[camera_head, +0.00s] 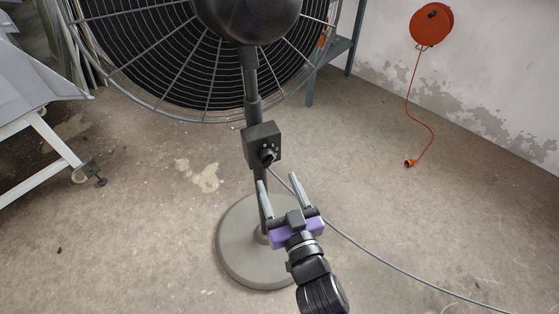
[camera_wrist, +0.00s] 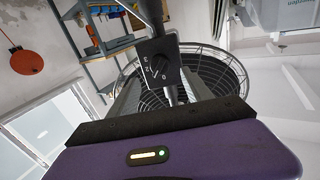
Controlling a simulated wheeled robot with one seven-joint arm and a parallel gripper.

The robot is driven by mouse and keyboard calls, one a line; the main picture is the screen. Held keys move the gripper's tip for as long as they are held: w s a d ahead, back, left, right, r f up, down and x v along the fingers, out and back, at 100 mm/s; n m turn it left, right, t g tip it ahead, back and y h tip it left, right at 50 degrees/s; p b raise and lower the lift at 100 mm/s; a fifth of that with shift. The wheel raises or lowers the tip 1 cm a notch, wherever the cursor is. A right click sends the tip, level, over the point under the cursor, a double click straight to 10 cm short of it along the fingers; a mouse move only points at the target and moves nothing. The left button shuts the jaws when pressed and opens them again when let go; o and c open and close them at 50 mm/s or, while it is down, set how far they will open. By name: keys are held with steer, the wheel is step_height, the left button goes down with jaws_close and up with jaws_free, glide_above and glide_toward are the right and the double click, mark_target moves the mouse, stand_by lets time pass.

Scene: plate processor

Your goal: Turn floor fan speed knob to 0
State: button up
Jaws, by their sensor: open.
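The floor fan (camera_head: 200,60) stands upright on a pole with a round grey base (camera_head: 235,250). A black control box (camera_head: 262,136) is on its pole, with a dark speed knob (camera_head: 268,155) on the front. In the wrist view the knob (camera_wrist: 160,68) sits on a panel with white number marks, including 3, 2 and 0. I cannot tell surely which mark the knob points to. My gripper (camera_head: 277,180) is open and empty, its two fingers pointing up toward the box, just below and in front of the knob.
A grey cable (camera_head: 370,253) runs from near the box across the floor to the right. An orange cable reel (camera_head: 432,25) hangs on the right wall. A white-framed table (camera_head: 40,130) stands at left and a grey shelf (camera_head: 340,48) behind the fan. The floor around the base is mostly clear.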

mark_target(269, 164)
steer(key=x, duration=0.7)
steer(key=shift+d, duration=0.1)
steer(key=shift+s, duration=0.1)
jaws_close()
steer(key=n+b, duration=0.1)
steer(key=n, duration=0.3)
steer(key=shift+n+t, duration=0.3)
steer(key=shift+n, duration=1.8)
steer(key=shift+f, duration=0.1)
